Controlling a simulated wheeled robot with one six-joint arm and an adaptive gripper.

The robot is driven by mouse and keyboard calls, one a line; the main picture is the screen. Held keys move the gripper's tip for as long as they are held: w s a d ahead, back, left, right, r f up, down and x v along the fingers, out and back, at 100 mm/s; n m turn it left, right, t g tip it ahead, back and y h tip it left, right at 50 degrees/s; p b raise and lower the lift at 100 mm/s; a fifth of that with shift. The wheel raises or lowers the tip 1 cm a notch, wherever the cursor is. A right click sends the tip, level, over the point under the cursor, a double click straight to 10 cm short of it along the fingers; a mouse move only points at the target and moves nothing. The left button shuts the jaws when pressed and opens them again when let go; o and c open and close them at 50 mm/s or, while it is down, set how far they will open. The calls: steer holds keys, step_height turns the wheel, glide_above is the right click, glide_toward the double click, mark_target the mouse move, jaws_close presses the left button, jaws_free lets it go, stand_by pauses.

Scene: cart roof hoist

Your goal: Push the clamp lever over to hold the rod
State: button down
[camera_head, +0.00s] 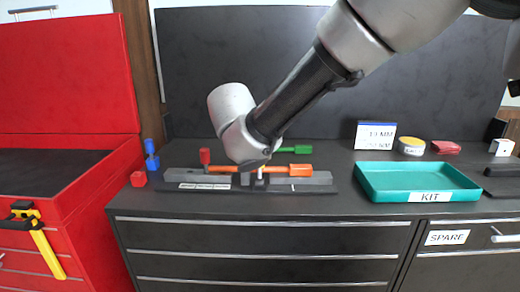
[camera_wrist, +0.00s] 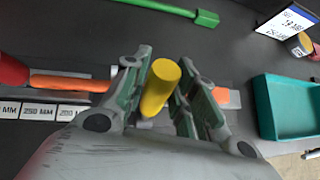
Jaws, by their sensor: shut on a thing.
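My gripper (camera_wrist: 165,88) has its two fingers on either side of a yellow cylinder (camera_wrist: 160,86), which looks like the grip of the clamp lever, and is shut on it. In the head view my gripper (camera_head: 260,165) points down over the middle of the grey fixture (camera_head: 322,180), mostly hidden by my arm. An orange rod (camera_head: 301,168) lies along the fixture, passing beneath my gripper. It also shows in the wrist view (camera_wrist: 70,84), left and right of the fingers. The clamp's base and its contact with the rod are hidden.
A green rod (camera_head: 294,150) lies behind the fixture. A red piece (camera_head: 205,156) stands at its left, with blue (camera_head: 152,155) and red (camera_head: 138,179) items farther left. A teal KIT tray (camera_head: 372,184) sits to the right. Some counter between fixture and tray is clear.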

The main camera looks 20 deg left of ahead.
steer(key=c, duration=1.1)
jaws_free()
steer(key=shift+c, duration=0.2)
steer(key=v, duration=1.2)
steer(key=shift+w, duration=0.1)
